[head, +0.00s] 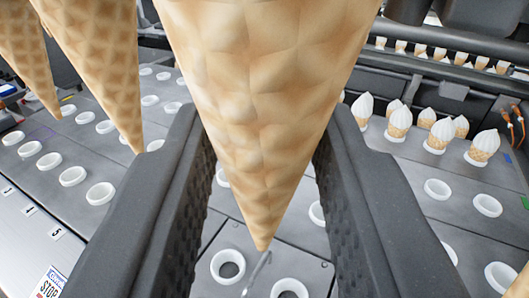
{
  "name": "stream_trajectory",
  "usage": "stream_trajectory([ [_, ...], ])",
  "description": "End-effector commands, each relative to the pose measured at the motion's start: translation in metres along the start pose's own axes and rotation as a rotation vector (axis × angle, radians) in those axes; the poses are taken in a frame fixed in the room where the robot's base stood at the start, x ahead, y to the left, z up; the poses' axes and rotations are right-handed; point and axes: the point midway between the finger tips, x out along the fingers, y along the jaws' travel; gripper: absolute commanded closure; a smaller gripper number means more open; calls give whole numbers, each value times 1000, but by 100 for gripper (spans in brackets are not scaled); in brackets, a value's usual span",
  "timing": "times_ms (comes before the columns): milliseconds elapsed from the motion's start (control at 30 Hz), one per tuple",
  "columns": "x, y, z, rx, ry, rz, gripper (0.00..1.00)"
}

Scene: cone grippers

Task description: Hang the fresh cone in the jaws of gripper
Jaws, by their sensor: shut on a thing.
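A large waffle cone (262,110) hangs point down in the centre of the head view, very close to the camera. My gripper (258,190) has one dark, textured finger on each side of the cone, and it is shut on the cone. The cone's top is cut off by the upper edge of the picture. Two more cones hang point down at the upper left, one nearer (100,60) and one at the far left edge (25,55). I cannot tell what holds those from above.
Grey panels with rows of white ring holders lie below, such as an empty ring (228,266) under the cone tip. Several cones with white swirls, one here (486,147), stand in holders at the right. A dark rail (450,58) crosses the upper right. A sign (48,284) lies lower left.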

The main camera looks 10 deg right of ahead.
Motion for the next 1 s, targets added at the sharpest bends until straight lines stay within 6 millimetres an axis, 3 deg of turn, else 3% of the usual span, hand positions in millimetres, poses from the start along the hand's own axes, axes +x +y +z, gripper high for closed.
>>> stream_trajectory([
  [1000,24,12,-1,-1,2,0,83],
])
